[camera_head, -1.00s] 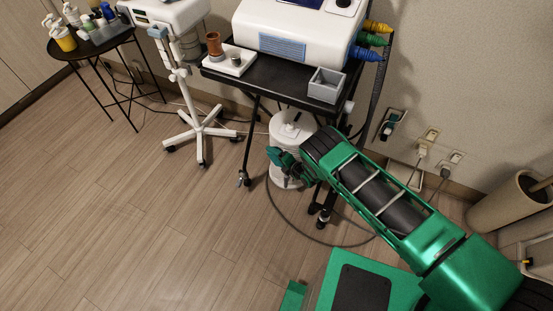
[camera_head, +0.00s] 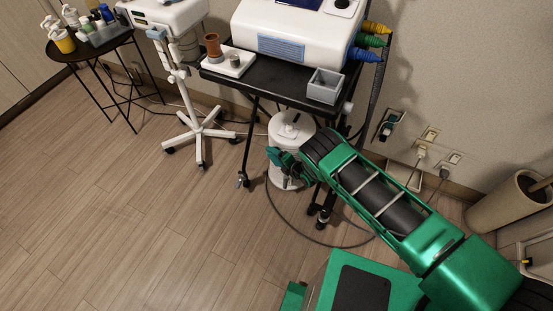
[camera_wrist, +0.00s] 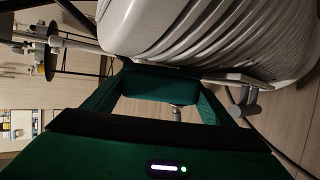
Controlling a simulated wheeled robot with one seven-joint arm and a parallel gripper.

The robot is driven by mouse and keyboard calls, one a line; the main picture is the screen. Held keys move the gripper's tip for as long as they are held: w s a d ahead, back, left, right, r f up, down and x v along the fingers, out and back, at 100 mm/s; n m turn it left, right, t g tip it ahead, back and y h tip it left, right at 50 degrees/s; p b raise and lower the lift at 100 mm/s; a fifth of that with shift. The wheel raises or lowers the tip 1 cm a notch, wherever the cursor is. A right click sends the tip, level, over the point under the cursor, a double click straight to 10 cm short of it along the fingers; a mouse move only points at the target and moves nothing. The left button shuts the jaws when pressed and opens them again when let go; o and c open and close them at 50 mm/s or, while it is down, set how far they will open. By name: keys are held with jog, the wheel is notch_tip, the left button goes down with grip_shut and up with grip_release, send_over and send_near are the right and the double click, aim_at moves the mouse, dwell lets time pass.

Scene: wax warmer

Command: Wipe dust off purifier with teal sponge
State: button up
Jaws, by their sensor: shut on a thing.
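The purifier (camera_head: 291,127) is a white upright cylinder on the floor under the black cart. Its ribbed white side fills the top of the wrist view (camera_wrist: 205,35). My gripper (camera_head: 278,160) is at the purifier's front, low on its side, and hides part of it. In the wrist view my gripper (camera_wrist: 160,95) is shut on a dark teal block, the sponge (camera_wrist: 160,84), which spans between the fingers. The sponge lies right beside the purifier's wall; whether it touches is hard to tell. I cannot make out dust on the visible surface.
The black cart (camera_head: 262,83) stands over the purifier, with a white machine (camera_head: 290,32) and a grey box (camera_head: 325,86) on top. Its legs stand close to my arm. A cable loops across the floor. A white wheeled stand (camera_head: 200,132) is to the left. Open floor lies front left.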

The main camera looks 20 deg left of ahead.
jog(key=shift+w+a, duration=0.15)
jog(key=shift+a, duration=0.9)
jog(key=shift+w+a, duration=0.1)
jog(key=shift+a, duration=0.9)
jog(key=shift+r, duration=0.1)
jog(key=shift+s, duration=0.1)
jog(key=s, duration=0.7)
jog(key=shift+a, duration=0.25)
